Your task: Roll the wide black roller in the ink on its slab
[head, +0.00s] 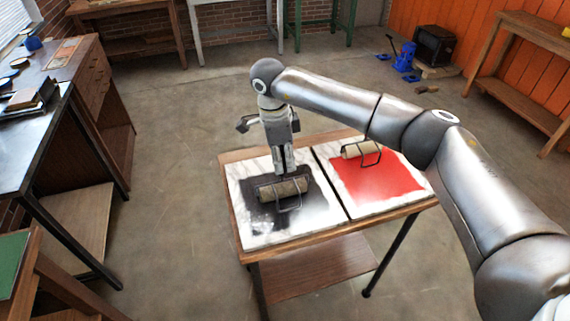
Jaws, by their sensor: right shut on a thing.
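The wide roller (284,188) lies on the black ink (262,214) of the left marble slab (310,222). Its face looks tan in the picture, with a dark wire frame around it. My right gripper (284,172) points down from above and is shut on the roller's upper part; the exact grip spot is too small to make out. A second, similar roller (361,149) rests at the back of the red ink (385,182) on the right slab. My left gripper is not in view.
The slabs lie side by side on a small wooden table (308,276) with a dark gap between them. A dark-topped bench (30,140) with drawers stands at the left. A wooden bench (535,35) is at the right. Open floor (180,150) surrounds the table.

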